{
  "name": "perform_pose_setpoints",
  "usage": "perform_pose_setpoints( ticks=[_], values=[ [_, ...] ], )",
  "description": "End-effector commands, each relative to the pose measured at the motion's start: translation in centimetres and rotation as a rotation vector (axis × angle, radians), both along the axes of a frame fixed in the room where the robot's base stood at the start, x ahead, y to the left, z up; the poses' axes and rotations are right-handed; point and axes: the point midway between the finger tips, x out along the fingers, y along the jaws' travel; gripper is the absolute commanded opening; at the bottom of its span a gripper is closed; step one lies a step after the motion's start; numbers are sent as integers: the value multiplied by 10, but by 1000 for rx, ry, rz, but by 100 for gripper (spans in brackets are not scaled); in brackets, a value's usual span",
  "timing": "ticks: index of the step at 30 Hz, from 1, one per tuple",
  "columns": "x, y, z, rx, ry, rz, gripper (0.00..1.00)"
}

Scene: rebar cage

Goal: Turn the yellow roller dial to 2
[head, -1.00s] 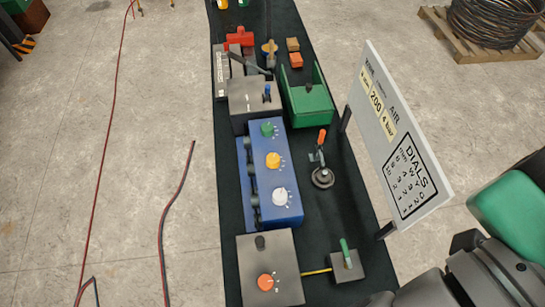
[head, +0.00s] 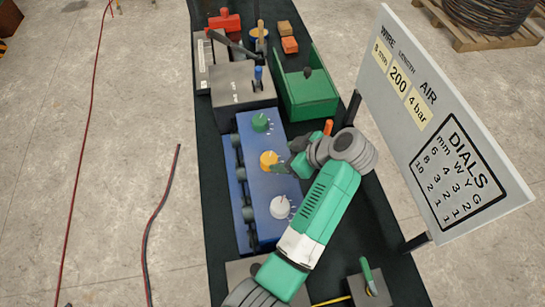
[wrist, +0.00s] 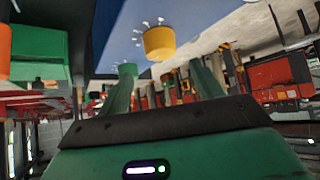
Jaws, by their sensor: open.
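The yellow roller dial (head: 268,160) sits in the middle of the blue box's face (head: 262,188), between a green dial (head: 261,122) and a white dial (head: 280,207). White marks surround it, but its setting is too small to read. My gripper (head: 287,168) is just right of the yellow dial in the head view. In the wrist view, the yellow dial (wrist: 160,43) shows beyond my open gripper (wrist: 163,80), roughly in line with the gap between its two green fingers. The gripper appears apart from the dial and holds nothing.
A green-handled lever (head: 368,275) is at the front.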

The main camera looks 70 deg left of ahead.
Motion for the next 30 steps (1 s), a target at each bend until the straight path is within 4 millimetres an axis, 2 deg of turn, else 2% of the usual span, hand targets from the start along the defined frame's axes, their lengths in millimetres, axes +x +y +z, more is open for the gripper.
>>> perform_pose_setpoints(
  ticks=[5, 16, 27, 30],
  values=[
    [-4, 3, -4, 1, 5, 12, 66],
    [-28, 40, -48, 0, 3, 8, 66],
    [-31, 46, -55, 0, 1, 5, 66],
    [-31, 46, -55, 1, 1, 4, 46]
  ],
)
